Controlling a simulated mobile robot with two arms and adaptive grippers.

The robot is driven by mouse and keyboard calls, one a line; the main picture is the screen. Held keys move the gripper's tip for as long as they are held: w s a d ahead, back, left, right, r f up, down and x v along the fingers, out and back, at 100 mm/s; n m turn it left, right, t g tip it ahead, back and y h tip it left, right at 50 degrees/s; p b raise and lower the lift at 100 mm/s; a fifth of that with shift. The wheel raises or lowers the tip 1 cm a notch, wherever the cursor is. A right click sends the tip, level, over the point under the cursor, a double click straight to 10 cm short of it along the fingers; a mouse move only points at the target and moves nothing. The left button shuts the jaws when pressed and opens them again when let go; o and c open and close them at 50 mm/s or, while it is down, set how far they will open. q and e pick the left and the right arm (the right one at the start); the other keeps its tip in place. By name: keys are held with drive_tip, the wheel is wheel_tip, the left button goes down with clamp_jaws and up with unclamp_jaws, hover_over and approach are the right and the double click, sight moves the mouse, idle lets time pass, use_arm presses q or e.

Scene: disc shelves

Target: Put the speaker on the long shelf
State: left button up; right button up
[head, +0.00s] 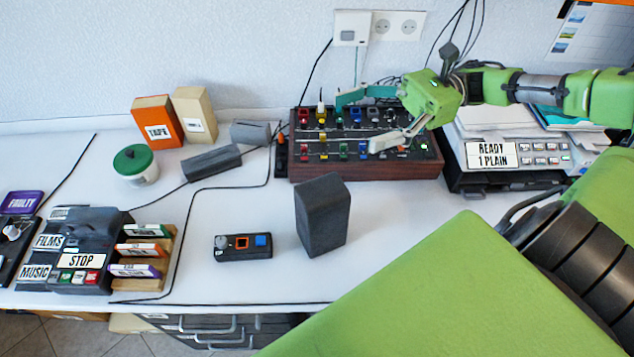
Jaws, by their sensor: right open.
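The speaker looks to be the dark grey upright box (322,215) standing on the white table, right of the middle. My right gripper (356,123) comes in from the right and is open and empty. Its fingers spread over the wooden-sided panel with coloured knobs, behind the speaker and apart from it. My left gripper is not in view. I cannot make out a long shelf; a small wooden rack (157,284) with several labelled cases stands at the left.
A small control box (243,247) lies left of the speaker. The knob panel (366,171) and a printer (512,157) stand behind. A player marked STOP (84,250), a green-lidded jar (135,165) and two boxes (158,126) are at left. Cables cross the table.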

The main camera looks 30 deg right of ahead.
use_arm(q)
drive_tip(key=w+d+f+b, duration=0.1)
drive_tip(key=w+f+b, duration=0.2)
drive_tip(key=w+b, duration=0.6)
use_arm(e)
wheel_tip(320, 180, down, 13)
drive_tip(key=b, duration=1.2)
approach(301, 218)
drive_tip(key=a, duration=0.3)
drive_tip(key=w+a+b, duration=0.1)
drive_tip(key=a, duration=0.1)
drive_tip(key=shift+f, duration=0.4)
drive_tip(key=shift+a, duration=0.1)
drive_tip(key=c, duration=1.5)
drive_tip(key=shift+r, duration=0.15)
drive_tip(key=shift+c, duration=1)
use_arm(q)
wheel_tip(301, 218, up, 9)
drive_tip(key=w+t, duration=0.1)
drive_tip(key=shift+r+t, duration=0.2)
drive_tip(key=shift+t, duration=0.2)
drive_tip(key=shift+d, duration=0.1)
use_arm(e)
drive_tip(key=shift+r, duration=0.15)
